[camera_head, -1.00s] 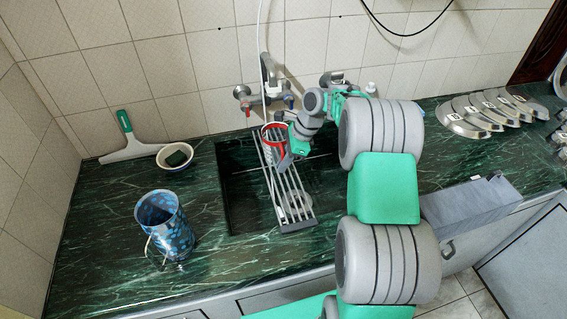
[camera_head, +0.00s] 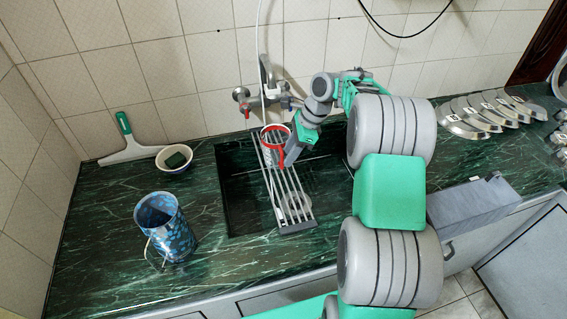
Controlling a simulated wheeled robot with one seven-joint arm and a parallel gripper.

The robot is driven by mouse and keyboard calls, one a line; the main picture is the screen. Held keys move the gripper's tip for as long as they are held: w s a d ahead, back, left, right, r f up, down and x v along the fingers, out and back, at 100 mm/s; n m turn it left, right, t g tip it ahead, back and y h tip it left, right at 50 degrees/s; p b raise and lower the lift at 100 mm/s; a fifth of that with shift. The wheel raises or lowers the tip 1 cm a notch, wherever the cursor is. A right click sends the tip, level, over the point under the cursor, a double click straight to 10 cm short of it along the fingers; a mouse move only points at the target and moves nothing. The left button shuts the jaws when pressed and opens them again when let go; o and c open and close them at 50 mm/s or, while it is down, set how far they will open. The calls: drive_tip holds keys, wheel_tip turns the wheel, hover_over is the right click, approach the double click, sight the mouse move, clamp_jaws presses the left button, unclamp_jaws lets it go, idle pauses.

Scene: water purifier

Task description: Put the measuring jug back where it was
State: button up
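A small measuring jug with a red rim and red handle (camera_head: 268,129) is at the back end of the metal rack across the sink. Its handle side faces my gripper. My gripper (camera_head: 289,154) is at the jug's right, close to the handle, with a grey finger pointing down. From this angle I cannot tell whether the fingers touch the handle or whether they are open or shut. The jug's base is hard to make out against the rack bars.
The slatted rack (camera_head: 294,200) spans the dark sink (camera_head: 240,190). A tap (camera_head: 243,97) is on the wall behind. A blue patterned pitcher (camera_head: 172,232), a bowl with a sponge (camera_head: 174,161) and a squeegee (camera_head: 127,150) stand left. Several metal lids (camera_head: 468,120) lie right.

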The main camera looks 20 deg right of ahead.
drive_tip(key=p+v, duration=0.1)
drive_tip(key=v, duration=0.6)
drive_tip(key=s+a+r+n+t+h, duration=0.1)
drive_tip(key=s+a+r+n+h, duration=0.1)
drive_tip(key=s+a+r+n, duration=0.5)
drive_tip(key=s+f+n+t+h, duration=0.2)
drive_tip(key=s+f+n, duration=0.1)
drive_tip(key=s+n, duration=1)
drive_tip(key=s, duration=0.2)
drive_tip(key=shift+s+h, duration=0.25)
drive_tip(key=shift+h, duration=0.05)
drive_tip(key=shift+r, duration=0.1)
